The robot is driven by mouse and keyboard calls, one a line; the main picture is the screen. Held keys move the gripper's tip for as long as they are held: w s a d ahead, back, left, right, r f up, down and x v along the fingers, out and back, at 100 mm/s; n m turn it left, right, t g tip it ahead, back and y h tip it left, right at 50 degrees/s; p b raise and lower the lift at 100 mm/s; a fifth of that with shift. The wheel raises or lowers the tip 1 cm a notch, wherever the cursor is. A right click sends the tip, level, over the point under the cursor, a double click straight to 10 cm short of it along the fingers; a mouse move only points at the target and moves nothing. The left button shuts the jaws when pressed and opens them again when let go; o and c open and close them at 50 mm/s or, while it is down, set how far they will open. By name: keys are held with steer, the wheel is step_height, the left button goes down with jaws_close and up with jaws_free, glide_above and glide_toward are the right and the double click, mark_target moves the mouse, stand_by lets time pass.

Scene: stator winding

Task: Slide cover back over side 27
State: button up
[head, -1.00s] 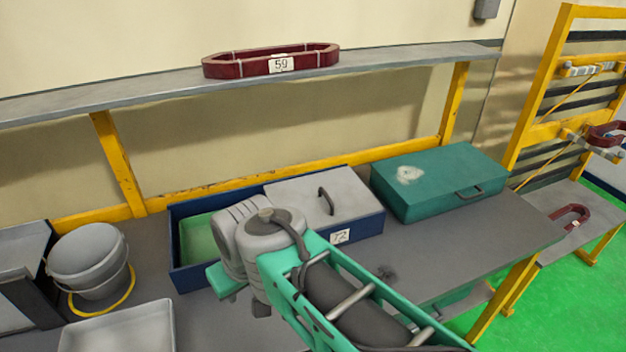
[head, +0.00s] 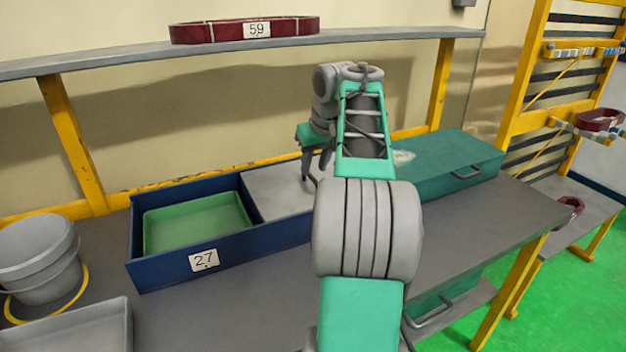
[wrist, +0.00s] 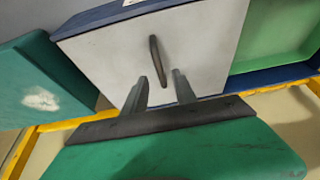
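A blue box (head: 158,277) stands on the bench with the label 27 (head: 204,260) on the front of its left half. That left half is uncovered and shows a green tray (head: 178,241). A grey sliding cover (head: 275,197) lies over the right half and also shows in the wrist view (wrist: 200,50). My gripper (head: 315,168) is low over the cover. In the wrist view my gripper (wrist: 160,76) is open, with the lower end of the cover's dark handle (wrist: 154,55) between its fingertips. I cannot tell whether they touch it. My arm hides the box's right end in the head view.
A teal case (head: 455,165) stands right of the box. A grey bucket (head: 38,255) and a grey tray (head: 75,325) are at the left. A shelf (head: 120,58) above the box holds a dark red coil (head: 200,33) labelled 59.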

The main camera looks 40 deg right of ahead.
steer(key=x, duration=0.2)
steer(key=shift+w+f, duration=0.15)
steer(key=shift+f, duration=0.1)
steer(key=shift+c, duration=0.5)
jaws_close()
stand_by(0.7)
